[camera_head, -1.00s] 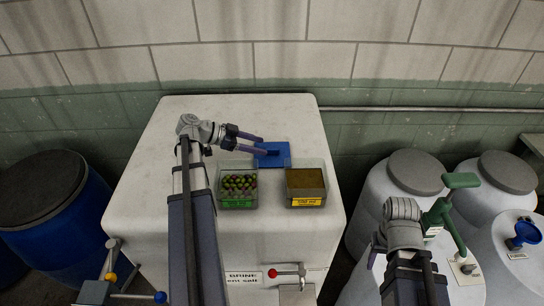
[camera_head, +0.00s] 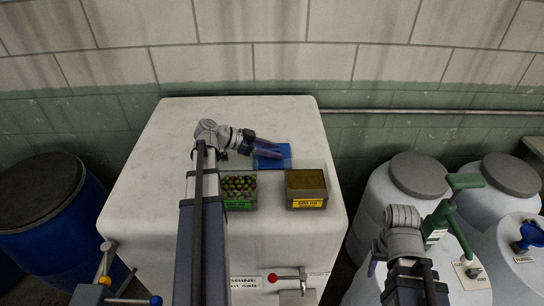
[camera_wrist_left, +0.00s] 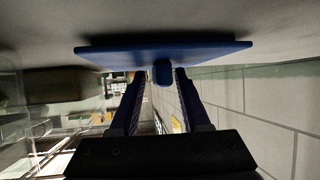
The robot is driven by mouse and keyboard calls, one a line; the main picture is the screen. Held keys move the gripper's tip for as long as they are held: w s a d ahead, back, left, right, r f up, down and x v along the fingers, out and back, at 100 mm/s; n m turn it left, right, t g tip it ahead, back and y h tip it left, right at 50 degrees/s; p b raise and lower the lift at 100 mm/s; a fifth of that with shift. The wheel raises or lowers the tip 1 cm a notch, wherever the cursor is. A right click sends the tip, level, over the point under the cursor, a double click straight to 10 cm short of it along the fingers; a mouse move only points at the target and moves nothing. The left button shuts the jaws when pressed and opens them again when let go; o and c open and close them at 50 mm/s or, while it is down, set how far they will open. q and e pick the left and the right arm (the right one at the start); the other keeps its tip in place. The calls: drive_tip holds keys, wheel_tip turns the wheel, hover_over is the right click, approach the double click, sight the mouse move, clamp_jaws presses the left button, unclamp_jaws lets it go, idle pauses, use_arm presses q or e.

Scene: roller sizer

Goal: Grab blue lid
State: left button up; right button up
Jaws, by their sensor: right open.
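The blue lid (camera_head: 284,160) lies flat on the white tank top behind two small boxes. It also shows in the left wrist view (camera_wrist_left: 110,56) as a flat plate with a small blue knob (camera_wrist_left: 162,73). My left gripper (camera_head: 274,149) is over the lid. In the left wrist view its two fingers (camera_wrist_left: 159,77) are apart, one on each side of the knob, with a gap on the left side; contact on the right side cannot be told. My right gripper (camera_head: 373,262) is low at the right, mostly hidden behind its wrist, away from the lid.
A clear box of olives (camera_head: 240,202) and a box of brown contents with a yellow label (camera_head: 306,203) stand in front of the lid. A green pump handle (camera_head: 465,181) rises beside my right arm. White barrels stand at the right, a blue barrel (camera_head: 80,225) at the left.

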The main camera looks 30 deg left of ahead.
use_arm(q)
clamp_jaws()
drive_tip(key=shift+r, duration=0.1)
idle(0.5)
